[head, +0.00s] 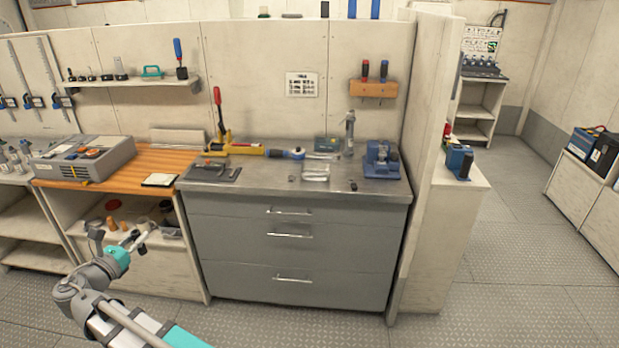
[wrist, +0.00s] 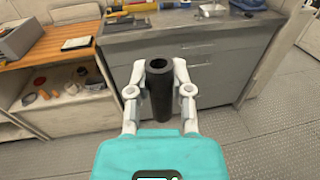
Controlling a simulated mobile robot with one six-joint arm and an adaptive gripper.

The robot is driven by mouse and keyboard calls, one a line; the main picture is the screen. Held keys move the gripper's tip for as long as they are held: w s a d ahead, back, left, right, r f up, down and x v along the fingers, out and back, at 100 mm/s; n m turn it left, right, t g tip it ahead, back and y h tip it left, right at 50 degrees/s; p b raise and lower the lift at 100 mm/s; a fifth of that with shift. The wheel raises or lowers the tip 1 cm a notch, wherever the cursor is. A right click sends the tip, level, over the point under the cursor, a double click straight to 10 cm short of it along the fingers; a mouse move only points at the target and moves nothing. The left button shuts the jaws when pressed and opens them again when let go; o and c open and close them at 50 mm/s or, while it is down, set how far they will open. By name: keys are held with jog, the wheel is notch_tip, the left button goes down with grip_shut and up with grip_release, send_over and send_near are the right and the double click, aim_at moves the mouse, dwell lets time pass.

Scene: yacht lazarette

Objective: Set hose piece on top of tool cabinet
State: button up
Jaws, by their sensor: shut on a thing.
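The hose piece (wrist: 159,98) is a short black tube with an open round end facing the camera in the wrist view. My gripper (wrist: 159,66) is shut on it, with one white finger on each side. In the head view my gripper (head: 140,238) is at the lower left, in front of the open shelf; the hose is hard to make out there. The tool cabinet (head: 240,248) is grey with several drawers and a metal top (head: 335,188). My gripper is in front of and left of the cabinet, below the level of its top in the picture.
On the cabinet top stand a blue vise (head: 381,160), a dark tray (head: 213,172), a yellow tool with a red handle (head: 230,149) and a clear box (head: 315,171). Bare metal shows along the front edge. A wooden bench (head: 150,160) adjoins it on the left.

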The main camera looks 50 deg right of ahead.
jog(key=shift+s+d, duration=0.1)
jog(key=shift+s, duration=0.2)
jog(key=shift+d, duration=0.15)
jog(key=shift+d, duration=0.15)
